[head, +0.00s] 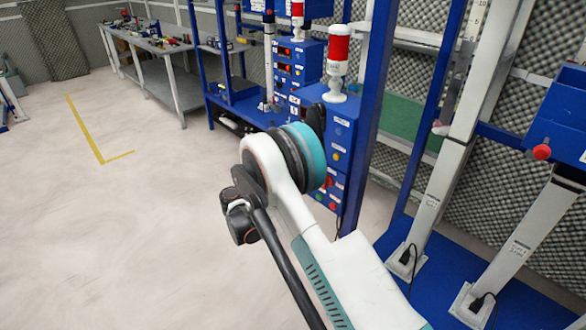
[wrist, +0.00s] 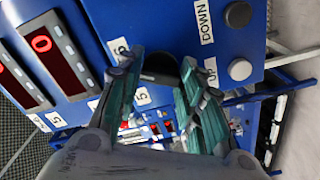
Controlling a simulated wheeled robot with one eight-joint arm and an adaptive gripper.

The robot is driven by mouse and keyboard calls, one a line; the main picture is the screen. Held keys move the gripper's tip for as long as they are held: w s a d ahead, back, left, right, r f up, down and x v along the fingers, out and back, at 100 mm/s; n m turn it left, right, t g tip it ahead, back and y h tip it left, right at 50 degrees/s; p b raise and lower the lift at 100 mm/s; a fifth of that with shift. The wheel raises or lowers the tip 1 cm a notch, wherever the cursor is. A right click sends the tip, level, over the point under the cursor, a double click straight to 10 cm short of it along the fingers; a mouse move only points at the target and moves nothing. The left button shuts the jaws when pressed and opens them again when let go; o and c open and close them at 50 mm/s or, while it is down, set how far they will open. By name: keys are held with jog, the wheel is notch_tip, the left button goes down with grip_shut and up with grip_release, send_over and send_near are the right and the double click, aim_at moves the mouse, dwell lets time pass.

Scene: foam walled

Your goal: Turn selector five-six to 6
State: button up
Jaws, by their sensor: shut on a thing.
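In the wrist view a dark round selector knob (wrist: 160,66) sits on the blue panel (wrist: 150,22), partly covered by my fingers. My gripper (wrist: 158,70) has its two teal-padded fingers on either side of the knob and is shut on it. A small white number label (wrist: 120,48) is left of the knob, and another (wrist: 142,97), seemingly a 5, is below it. The knob's pointer is hidden, so I cannot tell its setting. In the head view my arm hides the gripper and knob; the blue control box (head: 342,150) shows behind it.
A red-topped beacon (head: 337,50) stands on the box. A blue post (head: 368,110) is close right of my arm. Open floor lies left.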

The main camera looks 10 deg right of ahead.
jog(key=o, duration=1.1)
jog(key=shift+c, duration=0.2)
jog(key=shift+a, duration=0.1)
jog(key=v, duration=1.1)
jog(key=shift+s+a, duration=0.25)
jog(key=shift+a, duration=0.1)
